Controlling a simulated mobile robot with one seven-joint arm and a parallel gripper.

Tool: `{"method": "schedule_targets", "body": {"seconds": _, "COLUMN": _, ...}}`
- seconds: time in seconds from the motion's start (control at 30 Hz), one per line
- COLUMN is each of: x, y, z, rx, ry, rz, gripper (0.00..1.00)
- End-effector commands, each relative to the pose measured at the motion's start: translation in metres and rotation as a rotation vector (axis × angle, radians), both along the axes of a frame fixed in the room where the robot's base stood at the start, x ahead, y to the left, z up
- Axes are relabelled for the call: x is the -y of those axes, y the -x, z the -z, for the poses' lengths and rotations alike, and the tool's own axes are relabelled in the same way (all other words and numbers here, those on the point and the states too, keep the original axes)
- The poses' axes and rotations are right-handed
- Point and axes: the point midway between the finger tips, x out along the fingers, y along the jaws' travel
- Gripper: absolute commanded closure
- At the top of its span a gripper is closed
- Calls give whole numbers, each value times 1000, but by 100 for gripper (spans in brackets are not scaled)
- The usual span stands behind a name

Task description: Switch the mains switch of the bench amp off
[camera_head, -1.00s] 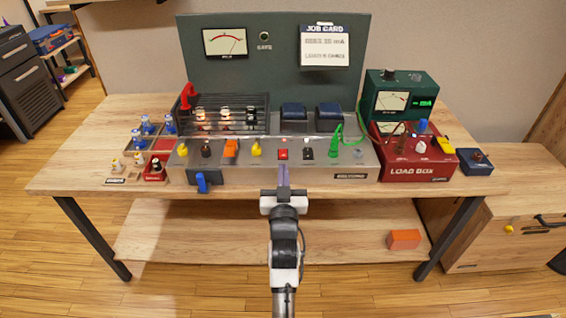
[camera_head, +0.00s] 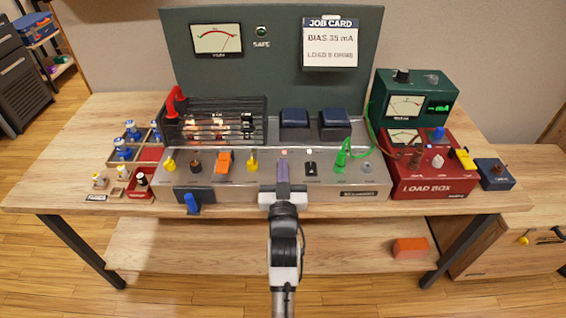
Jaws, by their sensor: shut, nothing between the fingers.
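The bench amp (camera_head: 325,195) is a long grey metal chassis on a wooden bench, with a green back panel (camera_head: 275,75). Its top carries several controls: yellow knobs, an orange switch (camera_head: 223,161), a black-based toggle (camera_head: 311,168) and a small red control (camera_head: 284,152). A blue lever (camera_head: 192,203) sits on a dark block at the front left. I cannot read which control is the mains switch. My gripper (camera_head: 283,162) is shut and empty, in front of the red control and hiding most of it. I cannot tell whether it touches.
A caged set of glowing tubes (camera_head: 218,122) and two dark blue blocks (camera_head: 295,122) stand behind the controls. A green clip with a wire (camera_head: 343,153) rises to the right of the toggle. The red load box (camera_head: 430,183) stands right; small trays (camera_head: 135,160) lie left.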

Motion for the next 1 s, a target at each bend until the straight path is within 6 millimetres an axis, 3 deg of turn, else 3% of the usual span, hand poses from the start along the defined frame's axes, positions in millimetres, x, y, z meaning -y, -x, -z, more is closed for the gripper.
{"method": "schedule_targets", "body": {"seconds": 0.1, "x": 0, "y": 5, "z": 12, "rx": 0, "ry": 0, "rz": 0, "gripper": 100}}
{"method": "schedule_targets", "body": {"seconds": 0.57, "x": 0, "y": 8, "z": 15, "rx": 1, "ry": 0, "rz": 0, "gripper": 100}}
{"method": "schedule_targets", "body": {"seconds": 0.73, "x": -1, "y": 9, "z": 28, "rx": 0, "ry": 0, "rz": -1, "gripper": 100}}
{"method": "schedule_targets", "body": {"seconds": 1.0, "x": 0, "y": 8, "z": 21, "rx": -4, "ry": 0, "rz": 0, "gripper": 100}}
